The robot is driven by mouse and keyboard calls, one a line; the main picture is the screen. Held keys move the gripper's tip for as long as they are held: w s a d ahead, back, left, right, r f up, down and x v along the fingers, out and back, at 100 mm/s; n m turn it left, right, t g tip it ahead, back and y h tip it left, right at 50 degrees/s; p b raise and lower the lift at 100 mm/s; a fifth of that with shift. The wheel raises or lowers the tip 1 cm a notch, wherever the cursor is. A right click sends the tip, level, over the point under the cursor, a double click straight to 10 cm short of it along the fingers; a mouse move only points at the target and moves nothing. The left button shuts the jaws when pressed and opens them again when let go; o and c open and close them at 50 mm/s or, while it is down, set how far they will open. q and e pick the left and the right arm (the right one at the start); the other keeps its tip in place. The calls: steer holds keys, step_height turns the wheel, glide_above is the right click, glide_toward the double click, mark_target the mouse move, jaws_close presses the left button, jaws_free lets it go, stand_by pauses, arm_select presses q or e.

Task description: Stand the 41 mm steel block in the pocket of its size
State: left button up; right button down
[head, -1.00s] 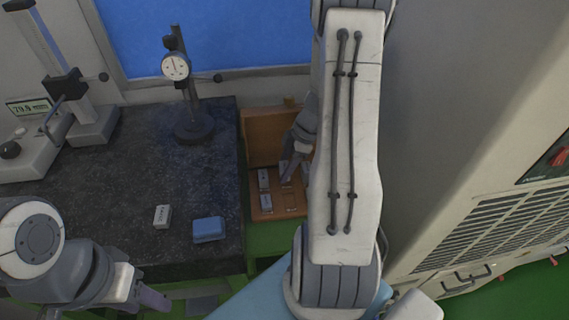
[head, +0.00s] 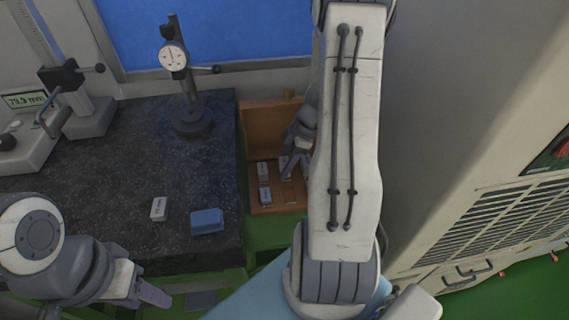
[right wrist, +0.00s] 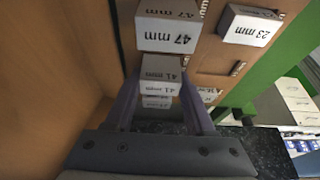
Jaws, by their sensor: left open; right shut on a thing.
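The steel block marked 41 mm (right wrist: 161,72) is between the fingers of my right gripper (right wrist: 161,97) in the right wrist view, and the gripper is shut on it. A second 41 mm marking shows just below. The block's foot and its pocket are hidden, so I cannot tell whether it is seated. In the head view my right gripper (head: 288,174) points down over the wooden case (head: 258,145), partly hidden by my arm. My left gripper (head: 155,296) is open and empty at the lower left, in front of the granite plate.
Blocks marked 47 mm (right wrist: 167,30) and 23 mm (right wrist: 249,25) stand close by in the case. A white labelled block (head: 159,208) and a blue item (head: 207,221) lie on the granite plate (head: 90,185). A dial gauge stand (head: 190,85) is behind; a large cabinet (head: 470,130) is at right.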

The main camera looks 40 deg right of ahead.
steer(key=shift+f+b, duration=0.25)
steer(key=shift+b, duration=0.05)
steer(key=shift+c, duration=0.8)
jaws_free()
steer(key=b+v, duration=0.1)
steer(key=v, duration=0.9)
steer(key=shift+r+b, duration=0.3)
steer(key=shift+a, duration=0.1)
